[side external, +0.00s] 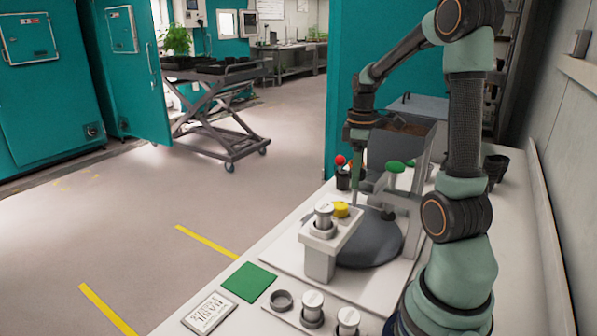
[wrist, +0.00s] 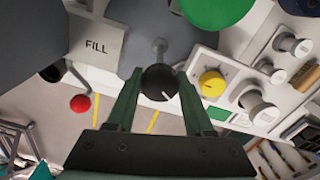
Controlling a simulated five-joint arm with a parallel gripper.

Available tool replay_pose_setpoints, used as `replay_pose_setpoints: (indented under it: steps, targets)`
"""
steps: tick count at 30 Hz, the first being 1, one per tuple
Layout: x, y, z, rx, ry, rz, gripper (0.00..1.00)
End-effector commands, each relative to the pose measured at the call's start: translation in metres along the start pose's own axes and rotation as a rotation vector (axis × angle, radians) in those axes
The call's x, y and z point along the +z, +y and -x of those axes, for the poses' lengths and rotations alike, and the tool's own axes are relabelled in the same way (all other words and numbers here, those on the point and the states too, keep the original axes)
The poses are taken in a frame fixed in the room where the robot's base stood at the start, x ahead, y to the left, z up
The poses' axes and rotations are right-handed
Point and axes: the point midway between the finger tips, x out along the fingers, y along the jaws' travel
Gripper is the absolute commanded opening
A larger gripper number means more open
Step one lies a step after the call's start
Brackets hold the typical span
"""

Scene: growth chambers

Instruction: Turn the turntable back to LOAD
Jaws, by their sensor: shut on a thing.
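The turntable is a dark grey disc (side external: 368,246) on a white base plate, low under the hopper in the side view. Its grey surface also shows at the top of the wrist view (wrist: 196,40). A black knob (wrist: 159,85) with a white line stands on a short metal stem beside a light plate marked FILL (wrist: 96,46). My gripper (wrist: 158,77) is shut on this knob, one green finger on each side. In the side view my gripper (side external: 358,182) is low at the left of the hopper, and the knob is hard to make out. No LOAD mark is readable.
A grey hopper (side external: 393,150) with brown fill stands over the disc. A green-capped knob (side external: 395,167) and a red ball (side external: 340,160) are near my gripper. The bench's left front has a green square (side external: 248,281).

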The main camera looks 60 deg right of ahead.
Motion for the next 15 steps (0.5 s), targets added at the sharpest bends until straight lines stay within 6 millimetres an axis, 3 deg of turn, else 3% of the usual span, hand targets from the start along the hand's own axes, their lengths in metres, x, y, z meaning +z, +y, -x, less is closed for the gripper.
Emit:
replay_pose_setpoints:
  steps: [7, 15]
  targets:
    - [0.0, 0.0, 0.0008, 0.0, 0.0, -0.04, 0.21]
    - [0.0, 0.0001, 0.001, 0.0, 0.0, -0.364, 0.21]
